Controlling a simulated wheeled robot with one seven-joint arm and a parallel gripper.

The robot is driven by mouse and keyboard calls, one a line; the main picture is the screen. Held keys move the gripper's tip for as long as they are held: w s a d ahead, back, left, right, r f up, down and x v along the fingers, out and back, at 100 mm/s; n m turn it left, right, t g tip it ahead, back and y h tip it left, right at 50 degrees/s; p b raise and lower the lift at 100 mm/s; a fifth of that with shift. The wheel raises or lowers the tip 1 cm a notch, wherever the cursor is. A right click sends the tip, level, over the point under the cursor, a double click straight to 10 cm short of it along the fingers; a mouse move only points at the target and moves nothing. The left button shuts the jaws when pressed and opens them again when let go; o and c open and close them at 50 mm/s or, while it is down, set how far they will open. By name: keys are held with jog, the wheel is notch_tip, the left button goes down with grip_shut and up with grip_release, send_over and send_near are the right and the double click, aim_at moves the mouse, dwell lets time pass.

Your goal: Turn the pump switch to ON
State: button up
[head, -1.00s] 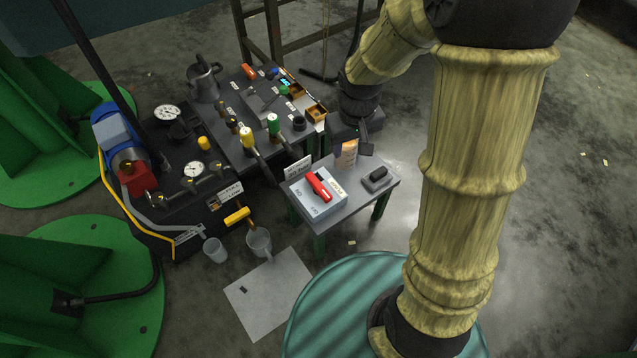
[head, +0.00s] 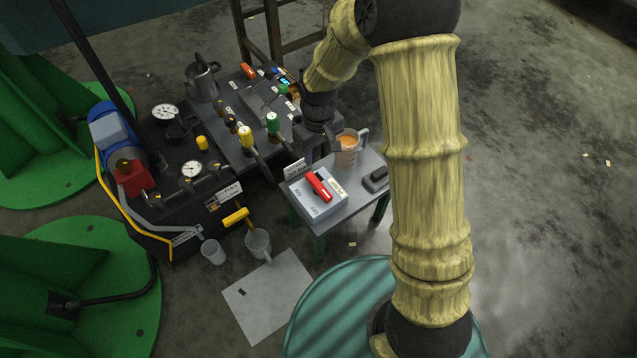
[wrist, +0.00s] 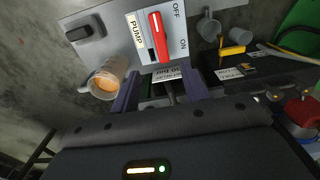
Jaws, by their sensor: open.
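The pump switch is a pale box (head: 322,212) with a red lever (head: 319,187) on the small grey table, right of centre in the head view. In the wrist view the red lever (wrist: 157,37) lies along the box beside a "PUMP" label (wrist: 136,30). "OFF" (wrist: 178,9) and "ON" (wrist: 183,45) are printed on its other side. I cannot tell which mark the lever is set to. My gripper (wrist: 160,92) is open and empty, its fingers apart and short of the box. In the head view my gripper (head: 322,148) hangs behind the box, partly hidden.
A cup with orange liquid (head: 346,152) stands very close to my gripper, also beside a finger in the wrist view (wrist: 104,82). A dark block (head: 376,178) lies on the table's right. The black machine with gauges and valves (head: 215,185) is on the left.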

aim_at(319, 185)
notch_tip(319, 185, down, 15)
jog(key=b, duration=0.6)
jog(key=shift+r, duration=0.15)
jog(key=c, duration=1)
